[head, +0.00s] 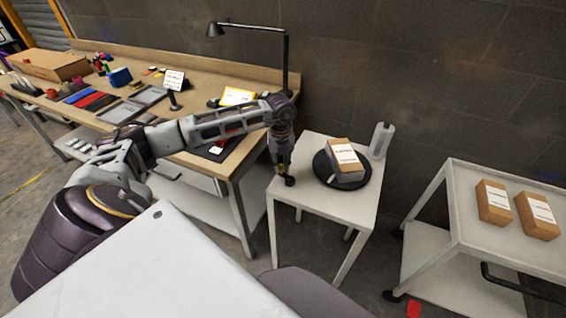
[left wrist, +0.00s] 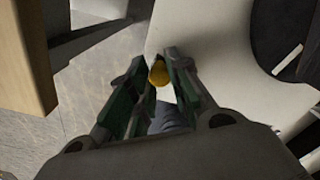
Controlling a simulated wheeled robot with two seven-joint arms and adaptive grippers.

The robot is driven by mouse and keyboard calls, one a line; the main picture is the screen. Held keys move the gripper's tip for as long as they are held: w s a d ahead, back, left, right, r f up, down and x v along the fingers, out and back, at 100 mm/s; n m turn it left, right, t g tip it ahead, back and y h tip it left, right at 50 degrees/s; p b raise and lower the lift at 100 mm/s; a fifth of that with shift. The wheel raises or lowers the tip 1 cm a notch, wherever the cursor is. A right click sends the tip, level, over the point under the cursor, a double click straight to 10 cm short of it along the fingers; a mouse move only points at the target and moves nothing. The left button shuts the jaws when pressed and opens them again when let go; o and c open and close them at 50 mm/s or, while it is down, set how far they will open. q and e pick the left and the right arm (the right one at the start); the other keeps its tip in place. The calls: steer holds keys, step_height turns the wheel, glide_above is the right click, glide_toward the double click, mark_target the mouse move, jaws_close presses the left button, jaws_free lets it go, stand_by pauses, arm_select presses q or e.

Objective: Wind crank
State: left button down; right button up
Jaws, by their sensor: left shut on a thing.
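My left gripper (head: 283,166) reaches down over the left side of a small white table (head: 334,204). In the left wrist view its two fingers are shut on a small yellow knob (left wrist: 158,73), which I take to be the crank's handle. A small black part (head: 290,181) shows just below the fingertips in the head view; the rest of the crank is hidden. A round black turntable (head: 361,179) lies on the same table, to the right of the gripper. A brown box with a white label (head: 345,170) sits on it. My right gripper is not in view.
A grey-white cylinder (head: 380,142) stands behind the turntable. A wooden workbench (head: 190,82) with tools, trays and a lamp (head: 287,65) runs along the left. A white cart (head: 470,225) with two brown boxes stands at the right. A dark wall is behind.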

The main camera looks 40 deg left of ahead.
arm_select(q)
steer(key=n, duration=0.1)
steer(key=s+n, duration=0.1)
steer(key=n, duration=0.3)
steer(key=shift+s+d, duration=0.2)
steer(key=shift+s, duration=0.2)
steer(key=shift+s+d+n, duration=0.2)
steer(key=shift+s+n, duration=0.15)
steer(key=shift+n, duration=0.75)
steer(key=shift+s+d+n, duration=0.2)
steer(key=shift+n, duration=0.7)
steer(key=shift+s+d+n, duration=0.1)
steer(key=shift+n, duration=0.3)
steer(key=shift+d, duration=0.1)
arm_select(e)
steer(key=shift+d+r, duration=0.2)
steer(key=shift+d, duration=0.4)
